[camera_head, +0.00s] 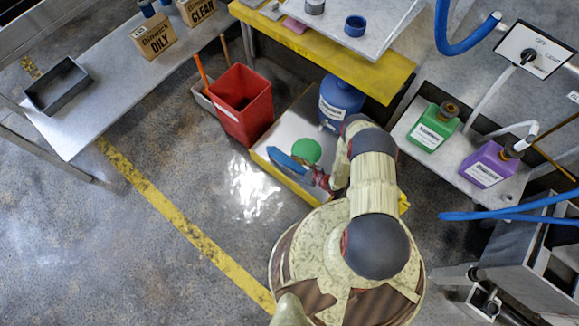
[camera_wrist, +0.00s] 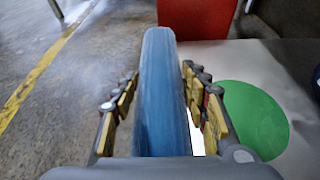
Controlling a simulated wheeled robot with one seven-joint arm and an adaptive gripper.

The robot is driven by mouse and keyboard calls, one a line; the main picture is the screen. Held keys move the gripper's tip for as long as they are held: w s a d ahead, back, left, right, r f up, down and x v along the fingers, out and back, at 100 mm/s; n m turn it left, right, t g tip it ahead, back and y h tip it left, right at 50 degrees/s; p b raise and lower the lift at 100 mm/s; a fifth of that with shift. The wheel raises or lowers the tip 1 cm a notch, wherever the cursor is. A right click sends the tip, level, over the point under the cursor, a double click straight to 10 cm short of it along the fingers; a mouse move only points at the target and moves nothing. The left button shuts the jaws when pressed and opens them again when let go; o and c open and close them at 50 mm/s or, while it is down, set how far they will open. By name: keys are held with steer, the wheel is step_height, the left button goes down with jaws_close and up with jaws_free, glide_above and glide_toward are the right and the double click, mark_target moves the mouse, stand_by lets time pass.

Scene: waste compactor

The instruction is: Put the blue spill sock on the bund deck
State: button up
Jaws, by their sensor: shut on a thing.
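The blue spill sock (camera_head: 285,159) is a long blue roll. My gripper (camera_head: 322,180) is shut on it near one end, and the sock sticks out to the left. In the wrist view the sock (camera_wrist: 163,75) points straight ahead between the two fingers of my gripper (camera_wrist: 165,110). The bund deck (camera_head: 268,152) appears to be the low metal platform with a yellow edge, bearing a green disc (camera_head: 307,151) and a blue drum (camera_head: 340,100). The sock is over its left front part, left of the disc. I cannot tell whether it touches the deck. My arm hides the deck's right part.
A red bin (camera_head: 242,105) stands close behind the deck's left side. A yellow-edged bench (camera_head: 370,72) is behind. Green (camera_head: 434,127) and purple (camera_head: 490,164) containers stand on a shelf at right. A metal table (camera_head: 110,80) is at left, with open floor between.

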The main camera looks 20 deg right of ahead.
mark_target(290, 162)
steer(key=shift+w+a+f+b, duration=0.15)
steer(key=shift+w+f+b, duration=0.1)
steer(key=shift+w+f, duration=0.35)
steer(key=shift+w+a+f+b, duration=0.2)
steer(key=shift+w+f, duration=0.25)
steer(key=shift+f, duration=0.2)
steer(key=f+b, duration=0.1)
steer(key=f, duration=0.2)
steer(key=shift+w+f+b, duration=0.2)
steer(key=shift+f+b, duration=0.1)
steer(key=shift+b, duration=0.05)
steer(key=shift+r, duration=0.1)
steer(key=o, duration=1.4)
steer(key=shift+o, duration=0.2)
